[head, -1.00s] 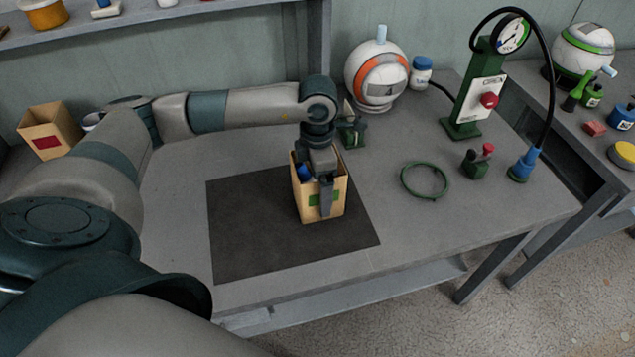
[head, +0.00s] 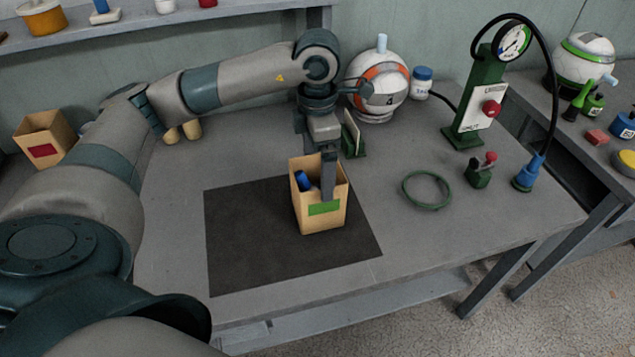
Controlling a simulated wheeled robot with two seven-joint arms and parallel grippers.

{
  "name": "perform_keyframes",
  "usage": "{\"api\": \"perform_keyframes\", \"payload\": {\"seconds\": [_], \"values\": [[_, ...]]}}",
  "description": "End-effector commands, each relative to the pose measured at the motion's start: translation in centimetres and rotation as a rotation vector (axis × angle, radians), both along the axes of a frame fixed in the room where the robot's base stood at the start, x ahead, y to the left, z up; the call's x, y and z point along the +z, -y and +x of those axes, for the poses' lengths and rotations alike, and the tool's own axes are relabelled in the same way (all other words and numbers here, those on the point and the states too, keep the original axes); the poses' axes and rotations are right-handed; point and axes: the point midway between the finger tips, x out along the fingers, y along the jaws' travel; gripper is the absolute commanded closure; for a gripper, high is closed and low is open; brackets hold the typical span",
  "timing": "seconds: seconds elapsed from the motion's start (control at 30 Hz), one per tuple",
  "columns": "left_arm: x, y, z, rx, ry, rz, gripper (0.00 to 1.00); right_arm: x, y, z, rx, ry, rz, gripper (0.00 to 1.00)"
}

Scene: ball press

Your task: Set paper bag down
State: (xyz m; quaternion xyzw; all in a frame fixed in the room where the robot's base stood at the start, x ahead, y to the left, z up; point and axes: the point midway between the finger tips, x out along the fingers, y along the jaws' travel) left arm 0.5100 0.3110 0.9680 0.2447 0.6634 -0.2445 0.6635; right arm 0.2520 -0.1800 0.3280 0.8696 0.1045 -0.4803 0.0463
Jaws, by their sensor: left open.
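The tan paper bag (head: 335,219) with a green label stands upright on the dark mat (head: 250,245) on the grey table. Its top is open and a blue item (head: 303,181) shows inside it. My left gripper (head: 327,182) is open and points down at the bag from above. One finger overlaps the bag's front wall down to the top of the label. The other finger is hidden, and I cannot tell whether either touches the paper. My right gripper is not in view.
A green stand (head: 354,136) and a white ball with an orange ring (head: 378,85) are behind the bag. A green hose ring (head: 427,190), a gauge pump (head: 483,100) and a red-knobbed block (head: 480,170) are to the right. The mat's left part is clear.

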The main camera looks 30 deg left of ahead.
Motion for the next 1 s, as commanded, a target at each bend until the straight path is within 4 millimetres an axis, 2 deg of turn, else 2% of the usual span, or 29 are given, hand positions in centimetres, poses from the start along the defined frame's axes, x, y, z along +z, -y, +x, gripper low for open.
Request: {"api": "perform_keyframes", "payload": {"seconds": [0.13,0.33,0.77,1.0], "values": [[1.8,0.1,0.1,-0.002,0.002,-0.001,0.0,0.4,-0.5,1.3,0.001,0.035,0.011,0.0],[2.8,0.0,0.0,-0.001,-0.001,-0.001,0.0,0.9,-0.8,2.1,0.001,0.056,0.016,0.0],[2.9,0.0,0.0,-0.001,-0.001,-0.001,0.0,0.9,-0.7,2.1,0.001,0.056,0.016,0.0],[3.8,0.0,0.0,-0.001,-0.001,-0.001,0.0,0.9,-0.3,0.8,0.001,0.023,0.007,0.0]]}}
